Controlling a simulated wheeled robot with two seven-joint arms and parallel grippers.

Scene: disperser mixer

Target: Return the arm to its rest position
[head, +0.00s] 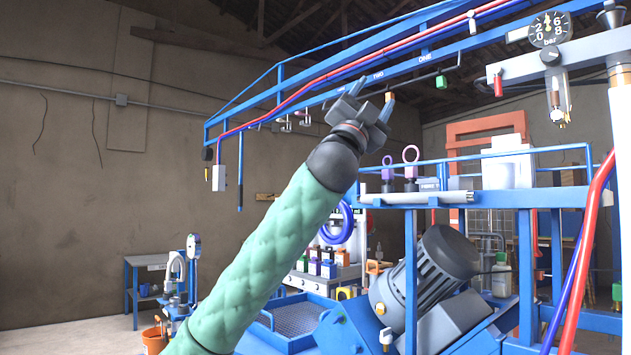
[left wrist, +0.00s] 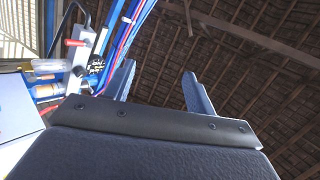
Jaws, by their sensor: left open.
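My left arm, in a green quilted sleeve, reaches up from the bottom of the head view. My left gripper (head: 374,92) is raised in front of the blue overhead frame (head: 420,62). Its two fingers are apart, with nothing visible between them. In the left wrist view the gripper (left wrist: 158,85) points up towards the roof, its two dark fingers spread and empty. Whether the fingers touch the frame cannot be told. My right gripper is in neither view.
A pressure gauge (head: 549,29) hangs at the upper right near a red hose (head: 588,250). A large grey motor (head: 432,270) stands on blue framing below. A blue side table (head: 137,285) is at the left.

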